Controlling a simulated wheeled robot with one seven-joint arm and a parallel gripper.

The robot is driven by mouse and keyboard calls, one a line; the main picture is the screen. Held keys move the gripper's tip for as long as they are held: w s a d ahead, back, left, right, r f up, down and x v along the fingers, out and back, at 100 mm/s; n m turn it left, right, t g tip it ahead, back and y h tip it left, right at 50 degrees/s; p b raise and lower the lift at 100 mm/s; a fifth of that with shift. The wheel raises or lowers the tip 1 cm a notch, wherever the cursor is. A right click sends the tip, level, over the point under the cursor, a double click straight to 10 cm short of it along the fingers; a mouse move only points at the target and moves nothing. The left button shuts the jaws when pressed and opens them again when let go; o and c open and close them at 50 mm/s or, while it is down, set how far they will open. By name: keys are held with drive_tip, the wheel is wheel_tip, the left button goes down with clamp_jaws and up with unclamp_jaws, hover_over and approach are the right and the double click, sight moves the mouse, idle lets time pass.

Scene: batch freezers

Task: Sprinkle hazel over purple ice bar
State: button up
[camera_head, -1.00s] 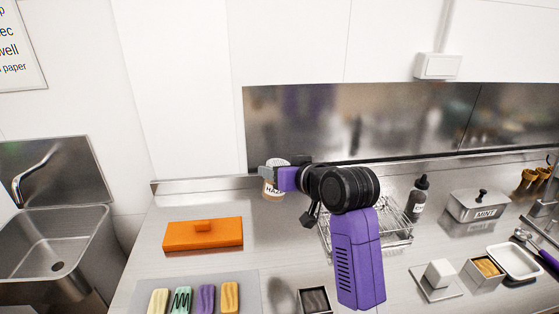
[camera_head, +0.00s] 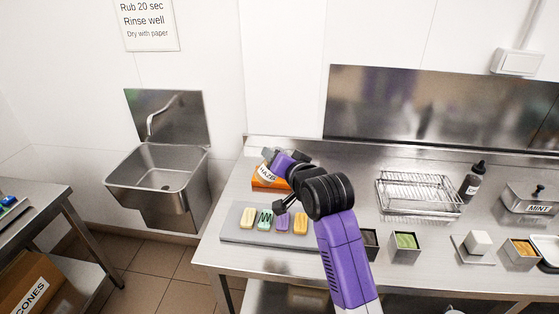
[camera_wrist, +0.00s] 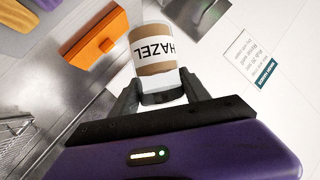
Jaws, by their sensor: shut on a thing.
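My gripper (camera_head: 272,160) is shut on the hazel shaker (camera_wrist: 156,50), a white and brown jar labelled HAZEL. The jar also shows, partly covered, in the head view (camera_head: 265,173), where it is tilted and held above the orange box. In the wrist view the jar sits between both fingers. The purple ice bar (camera_head: 282,223) lies on a grey tray (camera_head: 238,236) at the counter's left front, between a green bar with dark zigzag lines (camera_head: 265,220) and an orange-yellow bar (camera_head: 301,224). My gripper is behind and above the bars, apart from them.
An orange lidded box (camera_head: 262,184) stands behind the tray, partly hidden by my gripper. A wire rack (camera_head: 418,192), a dark bottle (camera_head: 471,182) and small metal tubs (camera_head: 405,243) stand to the right. A steel sink (camera_head: 160,178) is at left.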

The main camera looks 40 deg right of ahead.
wheel_tip(320, 180, down, 6)
drive_tip(key=m+t, duration=0.1)
drive_tip(key=m, duration=0.1)
drive_tip(key=m+t+y, duration=0.1)
drive_tip(key=m, duration=0.1)
drive_tip(key=shift+w+a+r, duration=0.1)
drive_tip(key=shift+r, duration=0.1)
wheel_tip(320, 180, down, 9)
drive_tip(key=m+t+b, duration=0.1)
drive_tip(key=m+b, duration=0.2)
drive_tip(key=b, duration=0.3)
drive_tip(key=m+t+b, duration=0.1)
drive_tip(key=m+b, duration=0.2)
drive_tip(key=b, duration=0.4)
drive_tip(key=shift+w+a+r+t, duration=0.1)
drive_tip(key=shift+w+t, duration=0.05)
drive_tip(key=shift+t, duration=0.15)
drive_tip(key=shift+f+m+b, duration=0.25)
drive_tip(key=shift+m+b, duration=0.05)
drive_tip(key=shift+b, duration=0.1)
drive_tip(key=m, duration=0.2)
drive_tip(key=m+t+h+b, duration=0.1)
drive_tip(key=m, duration=0.1)
drive_tip(key=shift+f+t, duration=0.3)
drive_tip(key=shift+h, duration=0.3)
drive_tip(key=shift+r, duration=0.1)
